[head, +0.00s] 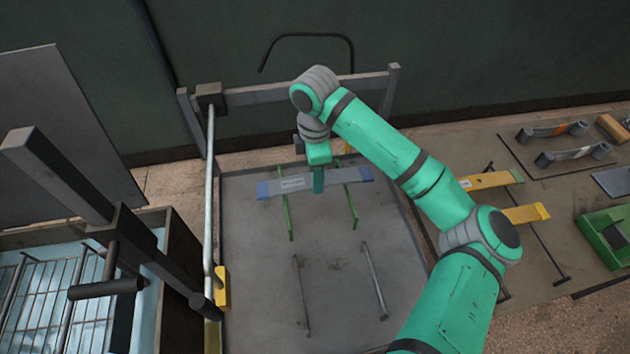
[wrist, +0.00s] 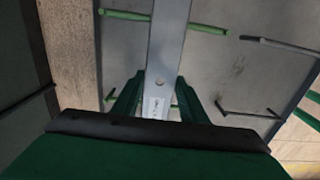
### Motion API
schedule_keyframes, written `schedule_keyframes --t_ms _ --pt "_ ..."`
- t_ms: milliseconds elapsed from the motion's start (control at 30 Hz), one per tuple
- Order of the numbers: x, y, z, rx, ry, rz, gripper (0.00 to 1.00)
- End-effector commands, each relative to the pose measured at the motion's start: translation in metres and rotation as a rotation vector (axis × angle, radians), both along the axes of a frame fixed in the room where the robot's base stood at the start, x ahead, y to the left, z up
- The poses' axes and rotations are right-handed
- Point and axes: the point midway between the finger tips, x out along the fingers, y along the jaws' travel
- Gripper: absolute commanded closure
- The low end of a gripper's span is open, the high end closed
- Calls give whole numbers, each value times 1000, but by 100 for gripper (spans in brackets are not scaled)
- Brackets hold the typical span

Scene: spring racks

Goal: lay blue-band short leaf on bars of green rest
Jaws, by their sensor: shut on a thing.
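The blue-band short leaf (head: 273,188) is a flat grey strip with blue ends and a white label near its middle. It lies level across the two green bars of the green rest (head: 352,208) in the head view; I cannot tell whether it touches them. My gripper (head: 318,184) points down and is shut on the leaf near its middle. In the wrist view the leaf (wrist: 168,45) runs up between the fingers of my gripper (wrist: 158,95), and a green bar (wrist: 123,14) passes beneath it. My gripper hides part of the leaf.
Two grey bars (head: 375,282) stand nearer on the same grey plate. A post with a yellow block (head: 221,288) rises at the plate's left edge. A bin with a wire rack (head: 55,295) is at left.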

Motion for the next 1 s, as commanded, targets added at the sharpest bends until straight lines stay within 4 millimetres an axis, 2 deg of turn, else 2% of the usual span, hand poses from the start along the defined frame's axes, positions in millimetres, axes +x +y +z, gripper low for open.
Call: schedule_keyframes --t_ms 267,1000 --pt "3 0 -31 -1 -1 1 100" --pt "3 0 -43 0 -1 0 100"
